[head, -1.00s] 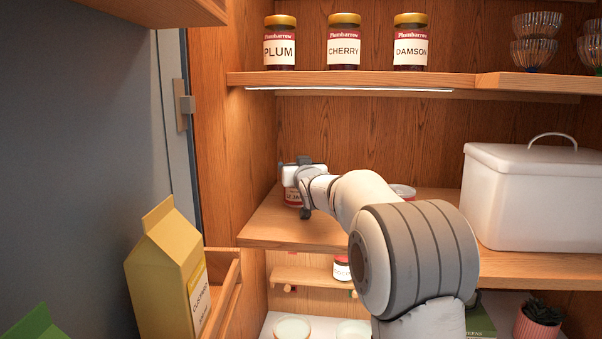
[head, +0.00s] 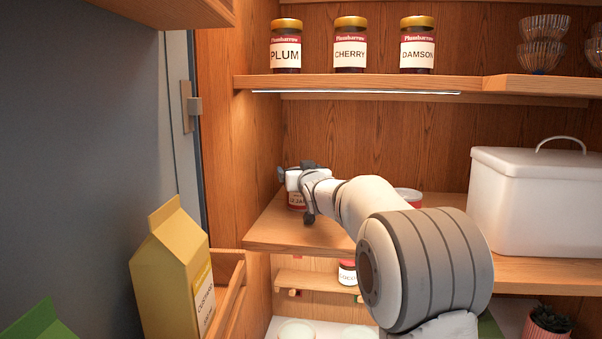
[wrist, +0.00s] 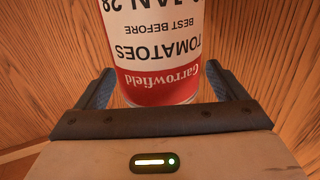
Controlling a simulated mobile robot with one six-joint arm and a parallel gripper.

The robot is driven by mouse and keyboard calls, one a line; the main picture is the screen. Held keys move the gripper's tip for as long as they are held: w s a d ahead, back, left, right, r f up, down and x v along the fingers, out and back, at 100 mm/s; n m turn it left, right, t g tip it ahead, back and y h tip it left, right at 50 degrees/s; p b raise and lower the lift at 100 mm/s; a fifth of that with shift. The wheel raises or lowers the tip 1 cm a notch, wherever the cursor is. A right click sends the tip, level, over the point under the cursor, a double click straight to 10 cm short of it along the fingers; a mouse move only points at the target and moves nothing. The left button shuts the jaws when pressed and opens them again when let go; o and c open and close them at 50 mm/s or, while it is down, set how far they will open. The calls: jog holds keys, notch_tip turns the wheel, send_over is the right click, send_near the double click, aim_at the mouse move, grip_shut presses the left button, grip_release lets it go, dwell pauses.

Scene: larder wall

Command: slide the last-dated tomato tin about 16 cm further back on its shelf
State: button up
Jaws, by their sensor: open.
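A tomato tin (head: 297,202), white and red, stands at the left of the middle shelf (head: 270,232), partly hidden by my gripper. In the wrist view the tin (wrist: 160,50) appears upside down, its label reading "Garrowfield TOMATOES BEST BEFORE", then a date ending "JAN 28"; the day is cut off. My gripper (wrist: 160,88) is open, one finger on each side of the tin's lower part in that view. Whether the fingers touch it I cannot tell. A second red-and-white tin (head: 409,196) stands further right, mostly behind my arm; its label is hidden.
A white lidded bin (head: 530,205) stands at the right of the same shelf. Jars (head: 350,48) stand on the shelf above. The wooden side wall (head: 262,130) is close on the left. A yellow carton (head: 172,275) stands in a door rack at lower left.

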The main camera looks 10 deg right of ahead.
jog(key=s+b, duration=0.2)
jog(key=s, duration=0.5)
jog(key=shift+s+d, duration=0.15)
jog(key=shift+d, duration=0.1)
